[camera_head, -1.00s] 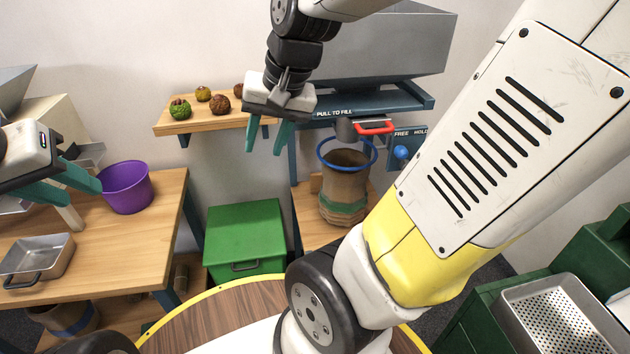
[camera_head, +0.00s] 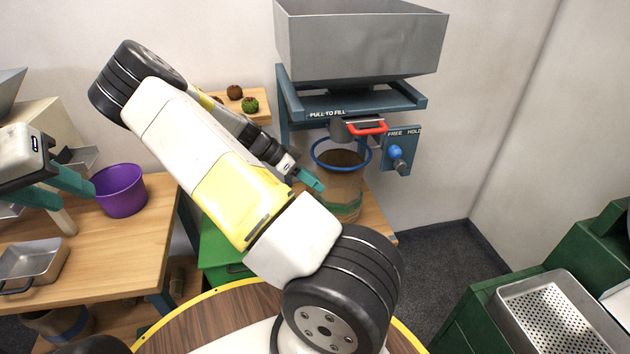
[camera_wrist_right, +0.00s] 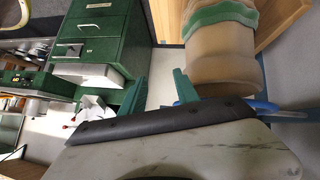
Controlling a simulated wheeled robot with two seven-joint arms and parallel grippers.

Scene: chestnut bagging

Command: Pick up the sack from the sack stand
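The brown sack (camera_head: 343,190) with a green band hangs upright in the blue ring (camera_head: 318,160) of the sack stand, under the hopper. My right gripper (camera_head: 311,180) is just left of the sack, near its upper part; I cannot tell whether it touches it. In the right wrist view my right gripper (camera_wrist_right: 160,88) has its fingers apart with nothing between them. The sack (camera_wrist_right: 224,58) lies beside the right-hand finger there. My left gripper (camera_head: 60,188) is open and empty, left of the purple bucket (camera_head: 121,192).
The grey hopper (camera_head: 360,42) with its red pull handle (camera_head: 368,129) hangs over the sack. The blue-knobbed FREE/HOLD panel (camera_head: 402,151) is right of it. A green box (camera_head: 214,247) stands below. Floor (camera_head: 440,248) right of the stand is clear.

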